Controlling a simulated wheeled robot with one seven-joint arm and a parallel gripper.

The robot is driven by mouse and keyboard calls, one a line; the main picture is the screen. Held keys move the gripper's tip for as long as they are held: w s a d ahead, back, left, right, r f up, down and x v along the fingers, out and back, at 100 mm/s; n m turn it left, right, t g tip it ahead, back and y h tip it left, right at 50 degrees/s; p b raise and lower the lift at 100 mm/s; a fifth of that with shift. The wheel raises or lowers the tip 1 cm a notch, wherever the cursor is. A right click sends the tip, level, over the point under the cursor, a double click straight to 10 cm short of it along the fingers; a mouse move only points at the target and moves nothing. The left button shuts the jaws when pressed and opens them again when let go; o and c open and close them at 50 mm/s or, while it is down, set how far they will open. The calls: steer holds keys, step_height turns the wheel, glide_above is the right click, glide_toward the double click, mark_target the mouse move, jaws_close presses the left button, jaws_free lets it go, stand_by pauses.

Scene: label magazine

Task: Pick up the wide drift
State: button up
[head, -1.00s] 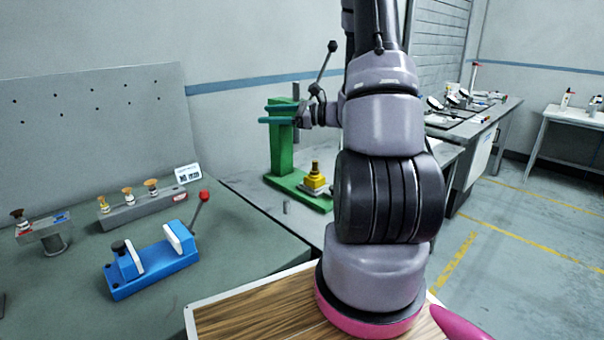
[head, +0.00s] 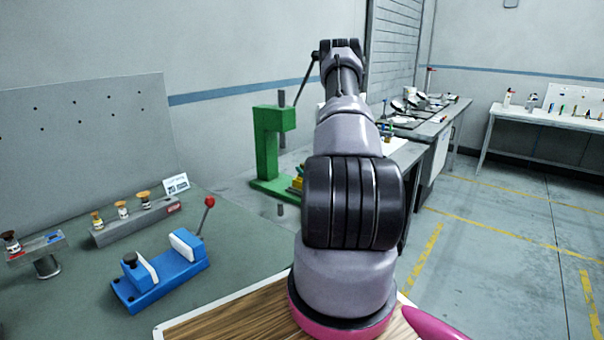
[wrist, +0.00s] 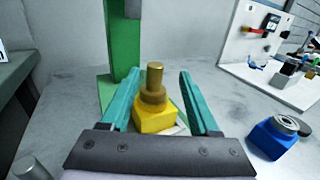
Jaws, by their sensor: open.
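In the wrist view, my gripper (wrist: 160,72) is open, with a teal finger on either side of a stepped brass cylinder (wrist: 154,84) standing on a yellow block (wrist: 155,119). I cannot tell how deep the cylinder sits between the fingers, and nothing is gripped. A plain grey metal cylinder (wrist: 30,167) stands at the lower left, cut by the picture edge. A small grey pin (head: 281,210) also shows in the head view. No label shows which piece is the wide drift. My arm hides the gripper in the head view.
The green press (head: 267,150) rises just behind the yellow block; its column (wrist: 124,45) is close to my left finger. A blue block (wrist: 271,139) with a metal ring stands at right. A blue fixture (head: 160,272) and a grey rack (head: 135,222) stand on the left bench.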

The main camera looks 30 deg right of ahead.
steer(key=shift+w+r, duration=0.15)
steer(key=shift+w, duration=2.95)
jaws_close()
